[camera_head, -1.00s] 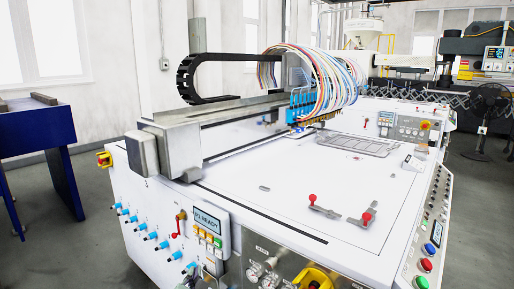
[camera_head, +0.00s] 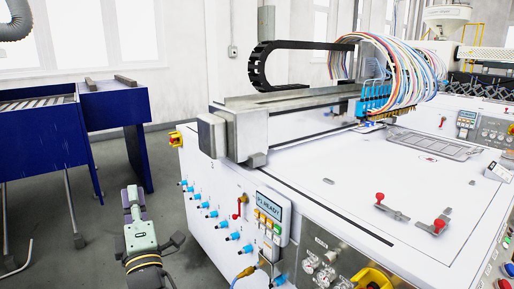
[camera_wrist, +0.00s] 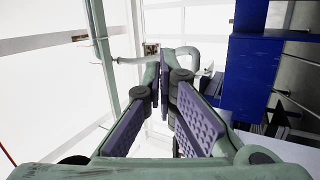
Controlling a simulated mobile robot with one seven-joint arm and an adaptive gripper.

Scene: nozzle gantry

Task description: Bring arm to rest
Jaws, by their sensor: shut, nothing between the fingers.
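My gripper (camera_head: 132,198) shows at the lower left of the head view, over the grey floor beside the white machine (camera_head: 345,190). It is grey-green with purple pads, and its fingers point up in the picture. Nothing is held in it. In the wrist view my gripper (camera_wrist: 163,75) has its long purple-padded fingers converging at the far end, with nothing seen between them. My arm's wrist section with yellow bands is below it in the head view. The rest of my arm is cut off by the bottom edge.
Blue tables (camera_head: 112,108) stand at the left; blue also shows in the wrist view. The machine's front has blue-tipped fittings (camera_head: 213,214), a red-handled valve and a panel (camera_head: 270,212), right of my gripper. Floor lies between table and machine.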

